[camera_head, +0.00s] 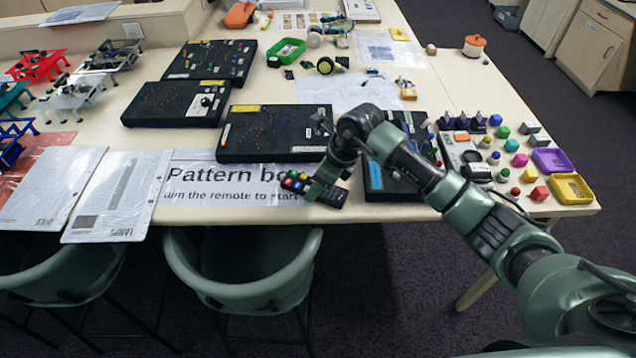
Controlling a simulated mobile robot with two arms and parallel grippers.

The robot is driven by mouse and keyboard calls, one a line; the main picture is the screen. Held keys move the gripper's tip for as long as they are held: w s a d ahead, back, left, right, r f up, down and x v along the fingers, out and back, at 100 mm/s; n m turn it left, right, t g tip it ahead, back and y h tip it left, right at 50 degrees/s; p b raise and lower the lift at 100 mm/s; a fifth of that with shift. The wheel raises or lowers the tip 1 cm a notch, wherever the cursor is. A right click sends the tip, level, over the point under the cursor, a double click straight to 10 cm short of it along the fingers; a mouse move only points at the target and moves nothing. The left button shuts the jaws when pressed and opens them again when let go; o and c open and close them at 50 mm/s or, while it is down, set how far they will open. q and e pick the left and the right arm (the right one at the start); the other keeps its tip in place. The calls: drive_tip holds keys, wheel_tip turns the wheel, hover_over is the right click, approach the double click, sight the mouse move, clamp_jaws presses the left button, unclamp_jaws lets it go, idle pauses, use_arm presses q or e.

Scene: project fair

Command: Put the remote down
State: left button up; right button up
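The remote (331,196) is a dark slim bar with coloured buttons at its left end. It is at the front edge of the table (455,210), by the right end of the "Pattern bo…" sign (225,183). My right gripper (318,189) reaches in from the right and is closed across the middle of the remote. The gripper hides part of the remote. I cannot tell whether the remote touches the table or hangs just above it. My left gripper is not in view.
Black pattern boards (272,133) stand behind the sign. Small coloured pieces, a purple tray (549,161) and a yellow tray (571,189) fill the right end. White sheets (118,190) lie at left. Green chairs (245,290) stand against the front edge.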

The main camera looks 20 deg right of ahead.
drive_tip(key=o, duration=0.4)
drive_tip(key=shift+r, duration=0.1)
drive_tip(key=shift+r, duration=0.2)
drive_tip(key=b+v, duration=0.2)
drive_tip(key=v, duration=0.9)
drive_tip(key=shift+s+d+r, duration=0.15)
drive_tip(key=shift+r, duration=0.2)
